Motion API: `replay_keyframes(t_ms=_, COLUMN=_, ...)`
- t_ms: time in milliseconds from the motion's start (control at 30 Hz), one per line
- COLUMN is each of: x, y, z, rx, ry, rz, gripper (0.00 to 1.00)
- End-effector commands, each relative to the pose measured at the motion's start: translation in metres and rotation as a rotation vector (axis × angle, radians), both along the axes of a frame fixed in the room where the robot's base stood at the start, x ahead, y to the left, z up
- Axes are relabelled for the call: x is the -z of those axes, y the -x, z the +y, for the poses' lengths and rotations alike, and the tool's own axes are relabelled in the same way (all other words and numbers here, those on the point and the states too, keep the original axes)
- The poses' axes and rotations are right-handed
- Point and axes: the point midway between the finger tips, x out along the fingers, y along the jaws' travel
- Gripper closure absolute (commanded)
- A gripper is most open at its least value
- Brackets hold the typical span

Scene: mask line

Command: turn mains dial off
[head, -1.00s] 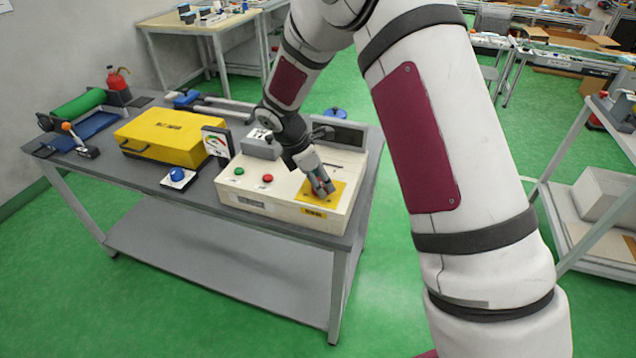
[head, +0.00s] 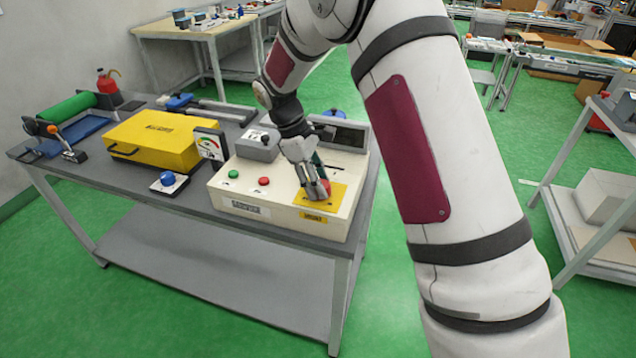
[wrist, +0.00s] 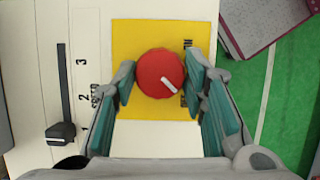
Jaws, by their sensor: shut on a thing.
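The mains dial is a round red knob (wrist: 160,73) with a white pointer line, set on a yellow plate (wrist: 135,35). In the wrist view its line points to the lower right. Lettering on the plate beside it is partly hidden by a finger. In the head view the dial (head: 326,187) shows at the right end of the cream control box (head: 275,205), mostly behind my gripper. My gripper (wrist: 160,80) is shut on the dial, one teal-padded finger on each side; it also shows in the head view (head: 318,190).
The cream box also carries a green button (head: 233,174), a red button (head: 264,181) and a black slider (wrist: 62,128) with a numbered scale. A gauge (head: 210,145), a blue button (head: 168,179) and a yellow case (head: 155,141) stand left on the bench.

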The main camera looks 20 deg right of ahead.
Motion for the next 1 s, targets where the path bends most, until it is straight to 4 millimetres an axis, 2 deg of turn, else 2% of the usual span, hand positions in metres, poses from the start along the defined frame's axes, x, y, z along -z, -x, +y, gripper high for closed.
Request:
replay_keyframes(t_ms=600, x=0.0014, y=0.0007, z=-0.0002, rx=0.042, ry=-0.001, rz=0.003, gripper=0.89)
replay_keyframes(t_ms=633, x=0.0013, y=0.0008, z=-0.0003, rx=0.042, ry=-0.001, rz=0.003, gripper=0.56)
replay_keyframes(t_ms=700, x=0.0013, y=0.0007, z=-0.0003, rx=0.042, ry=0.000, rz=0.002, gripper=0.42)
replay_keyframes(t_ms=1000, x=0.0001, y=-0.0001, z=-0.0001, rx=0.040, ry=0.000, rz=0.001, gripper=0.42)
